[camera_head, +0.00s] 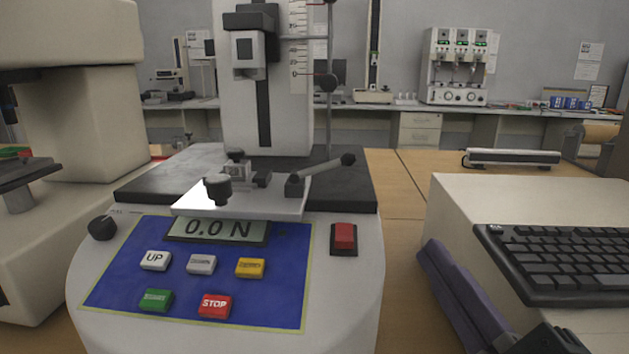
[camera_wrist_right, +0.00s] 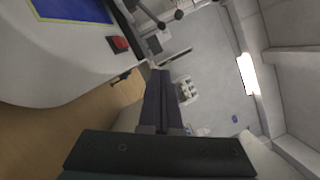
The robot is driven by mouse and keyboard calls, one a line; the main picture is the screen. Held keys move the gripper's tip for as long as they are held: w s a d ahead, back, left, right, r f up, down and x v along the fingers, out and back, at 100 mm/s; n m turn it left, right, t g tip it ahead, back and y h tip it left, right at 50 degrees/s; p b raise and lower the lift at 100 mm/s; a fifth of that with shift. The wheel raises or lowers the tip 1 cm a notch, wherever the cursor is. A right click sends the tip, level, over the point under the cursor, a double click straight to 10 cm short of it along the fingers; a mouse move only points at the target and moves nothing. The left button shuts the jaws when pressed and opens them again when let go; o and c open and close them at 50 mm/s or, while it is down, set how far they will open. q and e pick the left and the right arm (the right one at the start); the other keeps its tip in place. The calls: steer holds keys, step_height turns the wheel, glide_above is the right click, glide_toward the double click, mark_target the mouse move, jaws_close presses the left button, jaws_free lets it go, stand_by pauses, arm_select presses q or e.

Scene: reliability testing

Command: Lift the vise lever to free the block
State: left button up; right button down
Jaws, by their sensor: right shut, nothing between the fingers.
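The vise (camera_head: 238,172) is a small metal clamp on the white plate of the testing machine. Its lever (camera_head: 322,168) slants up to the right and ends in a black knob. A small grey block seems to sit in the jaws, but it is too small to make out clearly. My right gripper (camera_head: 432,252) is at the lower right, right of the machine and well apart from the lever. Its purple fingers (camera_wrist_right: 160,78) are shut and empty in the right wrist view, where lever knobs show near the top. My left gripper is out of view.
The testing machine (camera_head: 350,285) has a blue button panel (camera_head: 200,290), a display reading 0.0 N and a red switch (camera_head: 344,238). A black keyboard (camera_head: 570,260) lies on a beige box (camera_head: 500,190) at the right. Another machine (camera_head: 95,110) stands at the left.

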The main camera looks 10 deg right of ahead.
mark_target(323, 167)
steer(key=w+r, duration=0.1)
steer(key=w, duration=0.3)
steer(key=w+a+r+p, duration=0.1)
steer(key=w, duration=0.3)
steer(key=w+r, duration=0.1)
steer(key=w, duration=0.2)
steer(key=shift+w+a+r, duration=0.1)
steer(key=shift+w+a, duration=0.25)
steer(key=shift+w, duration=0.05)
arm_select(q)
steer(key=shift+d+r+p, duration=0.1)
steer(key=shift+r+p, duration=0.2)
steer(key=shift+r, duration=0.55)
arm_select(e)
steer(key=shift+w+a+r, duration=0.1)
steer(key=shift+w+a, duration=0.15)
